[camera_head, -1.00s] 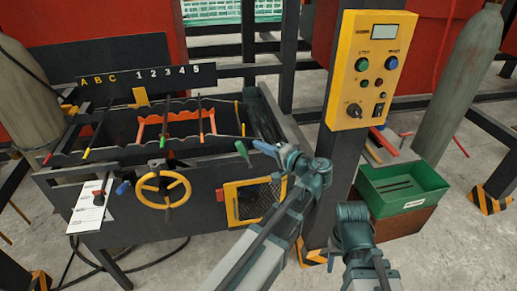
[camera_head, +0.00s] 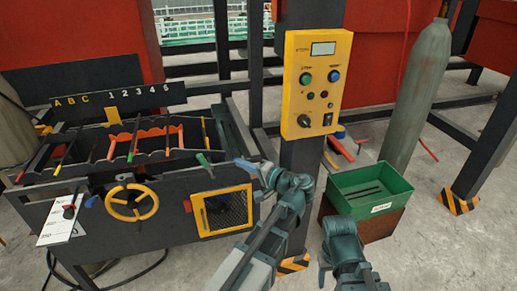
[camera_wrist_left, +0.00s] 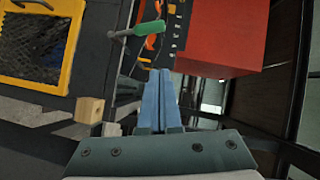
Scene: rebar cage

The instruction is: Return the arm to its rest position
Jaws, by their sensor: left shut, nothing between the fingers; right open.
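My left gripper (camera_head: 243,163) is at the right end of the black machine, near a green-handled lever (camera_head: 205,160). In the left wrist view its blue fingers (camera_wrist_left: 159,88) are together with nothing between them. The green lever handle (camera_wrist_left: 149,28) shows beyond the fingertips, apart from them. My right arm comes in at the bottom, right of the left arm. Its gripper's fingers do not show in the head view.
The black machine (camera_head: 160,215) has a yellow handwheel (camera_head: 132,202) and a yellow-framed mesh door (camera_head: 222,211). A yellow control box (camera_head: 316,85) sits on a dark post. A green bin (camera_head: 371,190) stands at the right, with a gas cylinder (camera_head: 420,90) behind it.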

